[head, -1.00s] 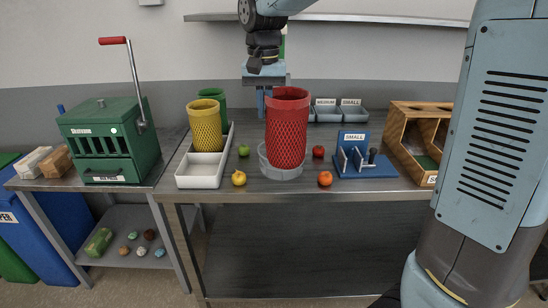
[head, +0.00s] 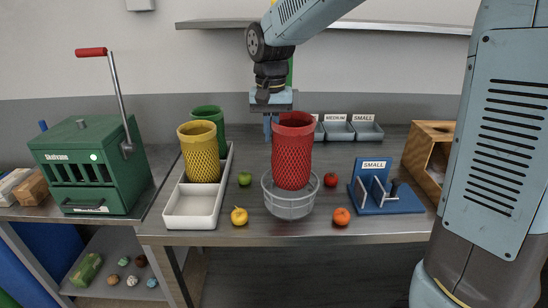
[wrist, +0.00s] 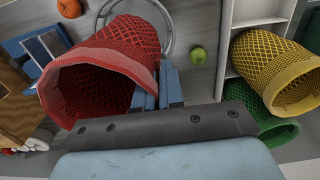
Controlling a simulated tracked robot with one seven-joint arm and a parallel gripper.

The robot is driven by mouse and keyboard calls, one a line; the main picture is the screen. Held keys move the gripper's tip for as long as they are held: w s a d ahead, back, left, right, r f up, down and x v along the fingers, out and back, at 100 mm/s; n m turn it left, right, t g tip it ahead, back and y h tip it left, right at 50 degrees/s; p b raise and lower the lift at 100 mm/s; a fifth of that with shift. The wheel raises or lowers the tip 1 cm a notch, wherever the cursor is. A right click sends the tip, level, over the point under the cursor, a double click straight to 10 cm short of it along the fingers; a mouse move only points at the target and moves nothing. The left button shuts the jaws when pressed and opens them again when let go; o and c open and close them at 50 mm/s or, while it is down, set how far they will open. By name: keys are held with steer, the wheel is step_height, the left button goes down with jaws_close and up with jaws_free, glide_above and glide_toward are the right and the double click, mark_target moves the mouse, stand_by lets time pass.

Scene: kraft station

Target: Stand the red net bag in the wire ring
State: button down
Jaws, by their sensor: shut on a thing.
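The red net bag (head: 292,158) is upright, with its open mouth up and close to vertical. It also shows large in the wrist view (wrist: 95,75). My gripper (head: 270,125) is shut on the left rear side of its rim; the fingers (wrist: 158,88) also show in the wrist view. The round wire ring (head: 290,208) stands on the bench below the bag. In the head view, the bag's lower end overlaps the ring's upper opening, toward its back. In the wrist view, part of the ring (wrist: 169,42) shows beside the bag's lower end. I cannot tell whether the bag's bottom is inside the ring.
A yellow net bag (head: 199,152) and a green one (head: 208,117) stand at a white tray (head: 193,222) on the left. Green, yellow, orange and red fruits surround the ring. A blue stand (head: 385,195) labelled SMALL and a wooden box (head: 428,150) are right.

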steer(key=shift+s+a+f, duration=0.1)
steer(key=shift+f, duration=2.75)
steer(key=c, duration=1.2)
jaws_free()
steer(key=shift+c, duration=0.2)
steer(key=shift+r, duration=0.1)
